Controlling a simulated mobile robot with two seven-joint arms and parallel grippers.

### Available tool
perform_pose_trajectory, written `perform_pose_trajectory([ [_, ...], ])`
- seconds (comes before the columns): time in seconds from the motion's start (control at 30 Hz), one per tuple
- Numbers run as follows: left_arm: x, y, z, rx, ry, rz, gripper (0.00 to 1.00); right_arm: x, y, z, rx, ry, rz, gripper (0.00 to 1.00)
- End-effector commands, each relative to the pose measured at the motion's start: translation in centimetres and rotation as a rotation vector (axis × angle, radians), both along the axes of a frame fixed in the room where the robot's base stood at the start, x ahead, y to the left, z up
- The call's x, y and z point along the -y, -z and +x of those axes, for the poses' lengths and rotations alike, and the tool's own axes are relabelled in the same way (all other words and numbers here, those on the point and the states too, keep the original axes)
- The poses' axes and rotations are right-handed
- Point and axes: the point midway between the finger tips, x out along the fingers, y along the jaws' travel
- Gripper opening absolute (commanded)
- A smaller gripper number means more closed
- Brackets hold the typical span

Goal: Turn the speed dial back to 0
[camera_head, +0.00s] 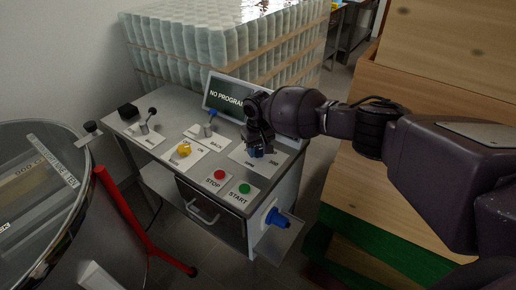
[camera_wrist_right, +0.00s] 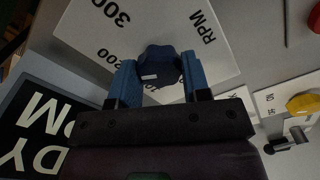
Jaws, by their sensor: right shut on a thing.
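The speed dial (camera_wrist_right: 158,62) is a dark blue knob with a small white mark, on a white plate (camera_wrist_right: 95,35) printed with 200, 300 and RPM. In the right wrist view my right gripper (camera_wrist_right: 159,75) has its two blue fingers on either side of the knob, shut on it. In the head view my right gripper (camera_head: 256,151) points down over the plate (camera_head: 240,156) at the right of the console; the knob is mostly hidden beneath it. The 0 mark is not visible. My left gripper is out of view.
The console (camera_head: 165,165) also carries a red STOP button (camera_head: 219,175), a green START button (camera_head: 244,188), a yellow knob (camera_head: 184,150) and a screen (camera_head: 222,98). A blue handle (camera_head: 277,218) sticks out at its front right. Stacked wooden boxes (camera_head: 440,80) stand at the right.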

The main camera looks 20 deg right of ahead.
Motion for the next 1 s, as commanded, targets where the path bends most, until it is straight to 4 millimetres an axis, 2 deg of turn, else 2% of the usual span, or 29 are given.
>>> perform_pose_trajectory([
  [0.27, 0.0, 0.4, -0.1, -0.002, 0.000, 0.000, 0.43, 0.0, 0.1, -0.1, -0.002, -0.149, 0.001, 0.20],
  [1.0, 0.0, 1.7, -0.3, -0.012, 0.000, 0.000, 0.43, 0.0, 0.2, 0.0, -0.002, -0.842, 0.001, 0.20],
])
